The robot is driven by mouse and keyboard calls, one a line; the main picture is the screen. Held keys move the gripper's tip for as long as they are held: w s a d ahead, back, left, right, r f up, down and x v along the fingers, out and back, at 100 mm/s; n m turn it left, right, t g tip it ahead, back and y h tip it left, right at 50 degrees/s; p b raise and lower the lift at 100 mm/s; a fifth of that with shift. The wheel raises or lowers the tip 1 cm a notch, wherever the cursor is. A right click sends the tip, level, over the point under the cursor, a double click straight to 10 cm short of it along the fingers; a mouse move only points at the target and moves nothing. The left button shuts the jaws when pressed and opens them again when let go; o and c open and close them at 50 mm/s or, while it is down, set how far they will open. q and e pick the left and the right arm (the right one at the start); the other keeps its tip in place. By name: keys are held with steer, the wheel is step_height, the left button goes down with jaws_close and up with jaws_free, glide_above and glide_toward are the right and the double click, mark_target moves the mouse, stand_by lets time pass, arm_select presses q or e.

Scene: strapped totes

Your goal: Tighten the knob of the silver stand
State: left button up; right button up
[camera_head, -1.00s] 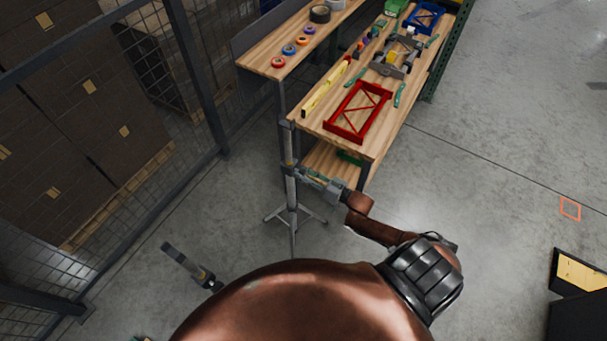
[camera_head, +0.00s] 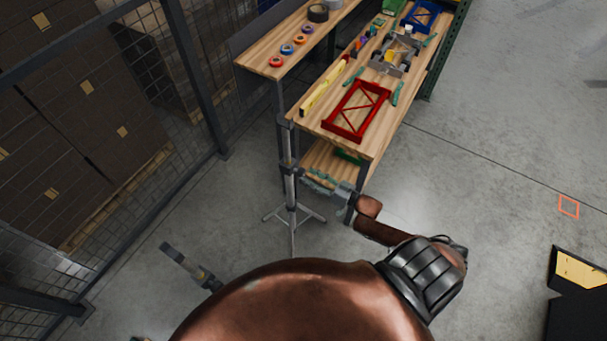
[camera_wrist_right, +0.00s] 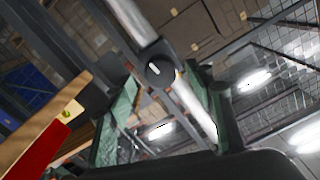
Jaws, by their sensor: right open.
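The silver stand (camera_head: 290,190) stands upright on splayed tripod legs in front of the workbench. In the right wrist view its pole (camera_wrist_right: 131,18) runs diagonally, with a dark collar and a round black knob (camera_wrist_right: 158,72) bearing a pale mark. My right gripper (camera_head: 310,180) is beside the pole at collar height. In the wrist view its two greenish fingers (camera_wrist_right: 165,85) are spread, one on each side of the knob, with visible gaps and nothing held. What seems to be my left gripper (camera_head: 188,265) is low at the left, away from the stand; its finger opening cannot be made out.
The wooden workbench (camera_head: 377,140) is close behind my right gripper. It carries a red frame (camera_head: 357,110), a yellow level and several tools. A second table (camera_head: 262,62) holds tape rolls. A mesh fence (camera_head: 195,75) stands at left.

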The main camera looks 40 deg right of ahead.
steer(key=v, duration=0.8)
steer(key=shift+s, duration=0.1)
steer(key=s+f+g+h, duration=0.25)
steer(key=s+f, duration=0.25)
steer(key=f, duration=0.6)
steer(key=s+d+f+g+h, duration=0.1)
steer(key=s+f+g+h, duration=0.15)
steer(key=s+f, duration=0.6)
steer(key=s+f+g+h, duration=0.2)
steer(key=f+g, duration=0.1)
steer(key=f, duration=1)
steer(key=s+a+f+g, duration=0.2)
steer(key=s+a+f, duration=0.2)
steer(key=s, duration=0.4)
steer(key=s+a+f+g, duration=0.3)
steer(key=s+a+f, duration=0.1)
steer(key=s, duration=0.5)
steer(key=s+a+f+g, duration=0.2)
steer(key=s+a+f, duration=0.2)
steer(key=s+f, duration=0.2)
steer(key=shift+s+n+g+b, duration=0.3)
steer(key=shift+s+n+b, duration=0.15)
steer(key=shift+s, duration=0.75)
